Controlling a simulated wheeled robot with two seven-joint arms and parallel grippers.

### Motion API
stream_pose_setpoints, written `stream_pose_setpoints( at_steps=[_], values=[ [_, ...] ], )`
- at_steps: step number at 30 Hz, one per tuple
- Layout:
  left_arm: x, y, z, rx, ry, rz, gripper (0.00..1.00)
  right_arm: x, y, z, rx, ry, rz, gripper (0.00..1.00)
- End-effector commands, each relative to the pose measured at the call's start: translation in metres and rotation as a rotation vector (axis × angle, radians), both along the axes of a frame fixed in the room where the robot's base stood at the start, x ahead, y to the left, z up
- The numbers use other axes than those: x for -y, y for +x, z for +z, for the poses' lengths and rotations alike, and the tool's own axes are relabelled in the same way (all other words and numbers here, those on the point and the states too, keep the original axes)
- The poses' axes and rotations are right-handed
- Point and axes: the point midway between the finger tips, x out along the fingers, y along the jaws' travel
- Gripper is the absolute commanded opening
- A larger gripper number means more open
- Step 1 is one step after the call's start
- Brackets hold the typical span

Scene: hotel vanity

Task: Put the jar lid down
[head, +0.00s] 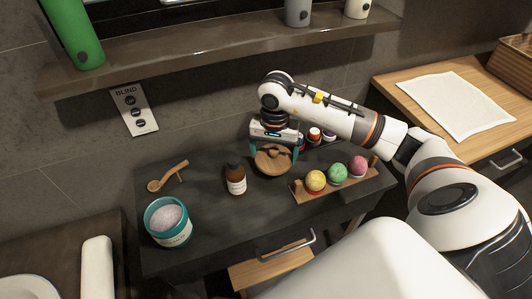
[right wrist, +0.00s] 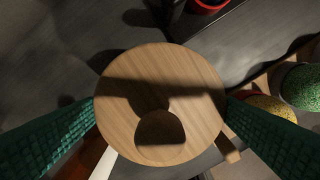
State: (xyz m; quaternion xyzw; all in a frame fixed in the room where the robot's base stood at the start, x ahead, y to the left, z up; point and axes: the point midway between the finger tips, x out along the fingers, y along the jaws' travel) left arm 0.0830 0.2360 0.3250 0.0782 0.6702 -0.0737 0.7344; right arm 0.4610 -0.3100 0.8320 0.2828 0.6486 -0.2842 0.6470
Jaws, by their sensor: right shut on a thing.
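The round wooden jar lid (head: 272,163) has a knob on top and is over the dark counter, right of the brown bottle. My right gripper (head: 273,150) is above it, its teal fingers shut on opposite sides of the rim. In the right wrist view the lid (right wrist: 160,85) fills the middle between the two green fingers. I cannot tell whether its underside touches the counter. The teal jar (head: 170,236) stands open at the counter's front left, with pale grains inside. My left gripper is not in view.
A brown bottle (head: 236,180) stands close left of the lid. A wooden scoop (head: 167,177) lies at the back left. A wooden tray (head: 338,185) with three coloured balls is at the right. Small bottles (head: 314,135) stand behind. The counter's front middle is clear.

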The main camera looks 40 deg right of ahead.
Motion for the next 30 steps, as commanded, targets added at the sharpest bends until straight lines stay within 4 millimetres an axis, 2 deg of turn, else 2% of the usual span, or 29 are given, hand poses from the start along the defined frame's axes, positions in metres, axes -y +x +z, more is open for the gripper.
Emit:
stream_pose_setpoints(
  at_steps=[1,8,15,26,27,28,30],
  values=[
    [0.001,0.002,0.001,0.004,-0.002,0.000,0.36,0.000,-0.001,-0.008,-0.002,0.001,0.000,0.63],
    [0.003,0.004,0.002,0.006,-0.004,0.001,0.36,-0.001,0.000,-0.027,0.000,0.001,0.001,0.63],
    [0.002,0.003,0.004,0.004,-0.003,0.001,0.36,-0.001,0.000,-0.057,0.001,0.002,0.002,0.63],
    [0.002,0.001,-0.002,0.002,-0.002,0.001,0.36,0.000,0.000,-0.062,0.003,0.000,0.004,0.63],
    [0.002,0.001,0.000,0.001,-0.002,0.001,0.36,0.000,0.000,-0.060,0.003,0.000,0.004,0.94],
    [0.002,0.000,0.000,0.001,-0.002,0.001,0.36,0.000,0.000,-0.060,0.003,0.000,0.003,0.99],
    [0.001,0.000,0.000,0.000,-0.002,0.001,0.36,0.000,0.000,-0.060,0.003,0.000,0.004,1.00]
  ],
)
